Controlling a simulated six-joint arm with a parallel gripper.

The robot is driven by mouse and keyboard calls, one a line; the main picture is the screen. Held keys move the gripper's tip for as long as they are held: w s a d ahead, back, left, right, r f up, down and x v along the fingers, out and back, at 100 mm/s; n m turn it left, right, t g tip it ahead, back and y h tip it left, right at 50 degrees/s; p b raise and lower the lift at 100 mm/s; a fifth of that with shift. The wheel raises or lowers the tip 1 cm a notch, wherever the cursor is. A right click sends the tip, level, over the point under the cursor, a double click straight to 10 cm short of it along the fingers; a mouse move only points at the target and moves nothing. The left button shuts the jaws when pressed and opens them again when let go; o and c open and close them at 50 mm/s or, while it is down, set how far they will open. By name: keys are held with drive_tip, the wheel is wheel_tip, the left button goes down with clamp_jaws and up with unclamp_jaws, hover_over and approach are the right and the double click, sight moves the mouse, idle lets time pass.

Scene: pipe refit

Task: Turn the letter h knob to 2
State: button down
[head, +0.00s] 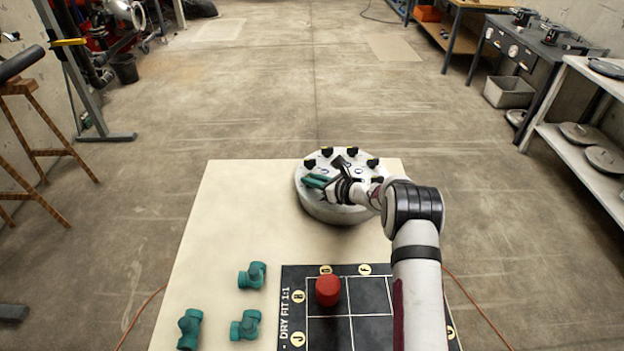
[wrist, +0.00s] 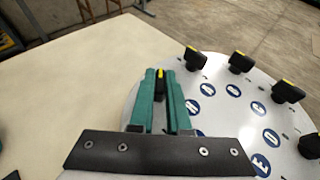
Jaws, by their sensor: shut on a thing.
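A round white panel (head: 335,212) stands at the back of the table, with black yellow-marked knobs around its top rim and round blue letter badges. It fills the right of the wrist view (wrist: 222,128). My gripper (head: 316,181) is at the panel's left edge. In the wrist view its green fingers (wrist: 160,82) are shut on a black knob with a yellow pointer line (wrist: 160,76). The pointer runs roughly up the picture. The badge beside this knob is too small to read surely, and any scale marks around it are hidden by the fingers.
Other knobs stand close along the rim, such as one (wrist: 193,58) just right of my fingers. A black dry-fit board (head: 330,335) bears a red cylinder (head: 328,290). Green pipe fittings (head: 252,275) lie to its left.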

idle(0.3)
drive_tip(key=m+t+h, duration=0.2)
drive_tip(key=m+h, duration=0.1)
drive_tip(key=shift+s+a+m+h, duration=0.1)
drive_tip(key=shift+a+m+h, duration=0.05)
drive_tip(key=shift+m+h, duration=0.15)
drive_tip(key=shift+a+m+t+h, duration=0.1)
drive_tip(key=shift+m+t+h, duration=0.6)
drive_tip(key=shift+m+h, duration=0.85)
drive_tip(key=shift+r+m+h, duration=0.1)
drive_tip(key=shift+m+h, duration=0.15)
drive_tip(key=shift+h, duration=0.2)
drive_tip(key=c, duration=0.9)
unclamp_jaws()
drive_tip(key=v, duration=1.5)
drive_tip(key=shift+s+r, duration=0.1)
drive_tip(key=shift+s, duration=0.2)
